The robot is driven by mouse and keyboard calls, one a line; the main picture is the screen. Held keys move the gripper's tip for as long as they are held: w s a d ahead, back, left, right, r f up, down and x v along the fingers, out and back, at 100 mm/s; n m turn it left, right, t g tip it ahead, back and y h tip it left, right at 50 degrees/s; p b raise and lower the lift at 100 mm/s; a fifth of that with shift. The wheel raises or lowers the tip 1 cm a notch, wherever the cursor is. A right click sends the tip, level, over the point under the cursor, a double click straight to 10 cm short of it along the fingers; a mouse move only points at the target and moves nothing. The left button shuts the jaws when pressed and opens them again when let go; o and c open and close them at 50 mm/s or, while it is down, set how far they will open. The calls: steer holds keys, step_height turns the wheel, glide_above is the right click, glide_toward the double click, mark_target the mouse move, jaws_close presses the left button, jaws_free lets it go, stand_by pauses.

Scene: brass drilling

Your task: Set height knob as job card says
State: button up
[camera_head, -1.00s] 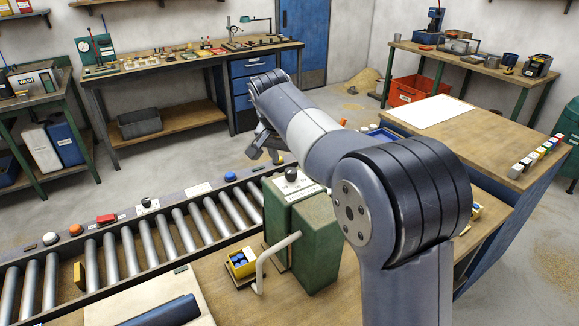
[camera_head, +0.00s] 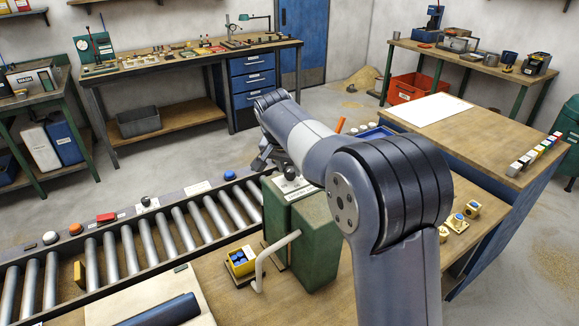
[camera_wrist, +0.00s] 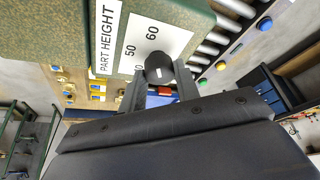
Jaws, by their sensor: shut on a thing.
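The height knob is a dark round knob (camera_wrist: 158,66) on the green machine (camera_wrist: 60,25). A white scale plate beside it reads PART HEIGHT, with 50 and 60 legible and part of a lower number showing. My gripper (camera_wrist: 160,82) is shut on the knob, a finger on either side of it in the wrist view. In the head view the knob (camera_head: 290,172) tops the green machine (camera_head: 312,235), with my gripper against it from behind. I cannot tell which mark the knob points at. No readable job card shows.
A roller conveyor (camera_head: 130,240) with coloured buttons along its far rail runs left of the machine. A yellow block with blue tops (camera_head: 241,262) and a bent grey handle (camera_head: 275,258) stand close to the machine. A wooden table with a white sheet (camera_head: 430,112) is at the right.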

steer(key=c, duration=0.3)
steer(key=shift+c, duration=0.2)
steer(key=shift+n, duration=0.3)
steer(key=n+y, duration=0.1)
steer(key=n, duration=0.1)
steer(key=n+y+p, duration=0.1)
steer(key=n, duration=0.1)
steer(key=shift+d+r+n, duration=0.1)
steer(key=shift+d+n, duration=0.1)
steer(key=shift+n, duration=0.2)
steer(key=n+y, duration=0.1)
steer(key=n, duration=0.2)
steer(key=n+y+p, duration=0.1)
steer(key=n, duration=0.2)
steer(key=shift+w+d+g, duration=0.1)
steer(key=shift+g, duration=0.3)
steer(key=shift+n, duration=0.3)
steer(key=o, duration=1)
steer(key=shift+c, duration=0.2)
